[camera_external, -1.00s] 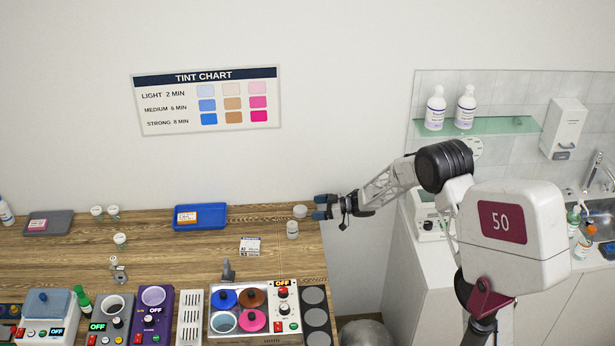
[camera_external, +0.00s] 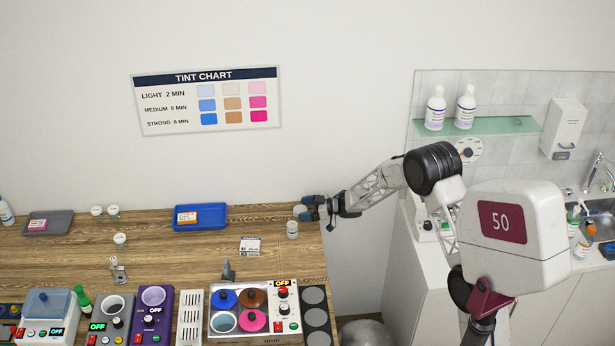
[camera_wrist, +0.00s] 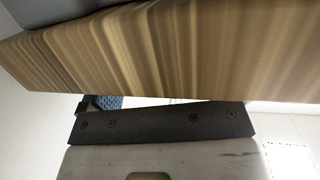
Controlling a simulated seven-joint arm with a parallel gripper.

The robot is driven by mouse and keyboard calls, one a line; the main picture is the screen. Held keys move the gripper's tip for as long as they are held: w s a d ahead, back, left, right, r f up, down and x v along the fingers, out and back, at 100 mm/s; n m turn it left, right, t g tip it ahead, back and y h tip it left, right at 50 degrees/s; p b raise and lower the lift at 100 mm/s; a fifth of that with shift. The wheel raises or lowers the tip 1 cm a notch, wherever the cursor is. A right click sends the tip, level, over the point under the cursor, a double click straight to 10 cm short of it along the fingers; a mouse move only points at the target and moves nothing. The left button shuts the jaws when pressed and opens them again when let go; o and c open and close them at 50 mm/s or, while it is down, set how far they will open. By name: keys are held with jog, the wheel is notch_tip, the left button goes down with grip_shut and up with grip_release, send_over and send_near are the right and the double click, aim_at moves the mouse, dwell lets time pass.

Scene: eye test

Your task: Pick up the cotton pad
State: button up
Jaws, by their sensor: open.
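A small white round thing (camera_external: 298,210) sits at the back right corner of the wooden bench in the external view. It may be the cotton pad, but it is too small to be sure. My gripper (camera_external: 305,208) has blue fingertips and reaches in from the right. Its fingertips are apart and overlap the right part of the white thing in the picture. I cannot tell whether they touch it. In the wrist view a small blue textured patch shows behind a dark bar of my gripper. No cotton pad can be made out there.
A small lidded jar (camera_external: 292,229) stands just in front of the white thing. A blue tray (camera_external: 200,222) with an orange label lies to the left. Several devices line the bench front. The bench (camera_external: 160,250) has clear middle room.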

jog(key=shift+x, duration=1.05)
jog(key=shift+c, duration=0.4)
jog(key=c, duration=0.9)
